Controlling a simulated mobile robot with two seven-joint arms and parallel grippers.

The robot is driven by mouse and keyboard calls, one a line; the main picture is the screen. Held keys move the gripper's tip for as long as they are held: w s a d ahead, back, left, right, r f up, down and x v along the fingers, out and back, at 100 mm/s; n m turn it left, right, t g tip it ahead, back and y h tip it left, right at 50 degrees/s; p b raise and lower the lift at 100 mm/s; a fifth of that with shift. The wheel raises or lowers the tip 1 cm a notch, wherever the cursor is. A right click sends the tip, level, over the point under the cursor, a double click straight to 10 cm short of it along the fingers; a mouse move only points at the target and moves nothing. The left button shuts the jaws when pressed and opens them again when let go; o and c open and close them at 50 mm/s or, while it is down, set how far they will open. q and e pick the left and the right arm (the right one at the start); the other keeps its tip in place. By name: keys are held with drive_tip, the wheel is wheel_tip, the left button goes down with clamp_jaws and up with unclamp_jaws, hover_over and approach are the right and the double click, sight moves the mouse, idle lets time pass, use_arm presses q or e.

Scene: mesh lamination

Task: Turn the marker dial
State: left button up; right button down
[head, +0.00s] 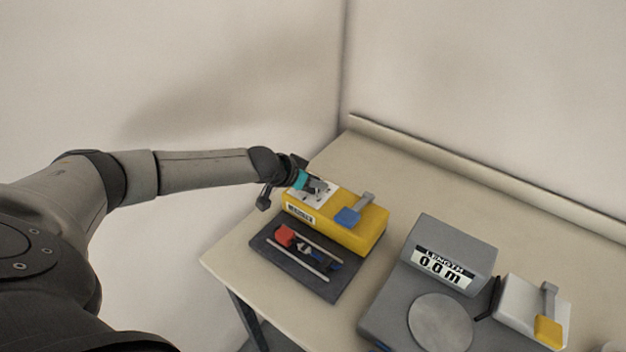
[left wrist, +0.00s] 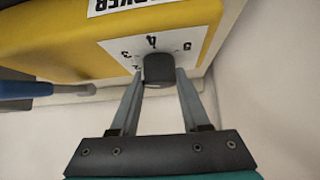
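The marker is a yellow box (head: 350,235) at the far left of the table, with a white number plate and a "MARKER" label that shows in the left wrist view (left wrist: 130,5). The dark dial knob (left wrist: 159,70) sits on the plate near the numbers 3, 4 and 5, with 4 just beyond it. My left gripper (head: 307,183) is over the plate end of the box. My right gripper is not in view.
A blue lever (head: 350,216) stands on the box's right part. A dark tray (head: 330,287) with a red piece and rods lies in front. A grey device (head: 455,248) reading "LENGTH 00m" and a white box (head: 525,305) with a yellow-tipped lever are to the right. The table's back (head: 430,185) is clear.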

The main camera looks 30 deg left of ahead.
use_arm(q)
clamp_jaws()
drive_tip(key=n+p, duration=0.1)
drive_tip(key=n+y+p, duration=0.1)
drive_tip(key=p, duration=0.1)
drive_tip(key=shift+s+d+r+y, duration=0.1)
drive_tip(key=shift+d+y, duration=0.05)
drive_tip(key=shift+y, duration=0.15)
drive_tip(key=n+y+p, duration=0.2)
drive_tip(key=n, duration=0.1)
drive_tip(key=shift+p, duration=0.35)
drive_tip(key=n+g+y, duration=0.1)
drive_tip(key=n+y, duration=0.1)
drive_tip(key=shift+n, duration=0.4)
drive_tip(key=shift+f+n+g+y, duration=0.2)
drive_tip(key=shift+n+g+y, duration=0.3)
drive_tip(key=shift+n+y, duration=0.5)
drive_tip(key=shift+n+g+y+b, duration=0.3)
drive_tip(key=shift+n+g+b, duration=0.15)
drive_tip(key=shift+n, duration=0.45)
drive_tip(key=shift+r, duration=0.1)
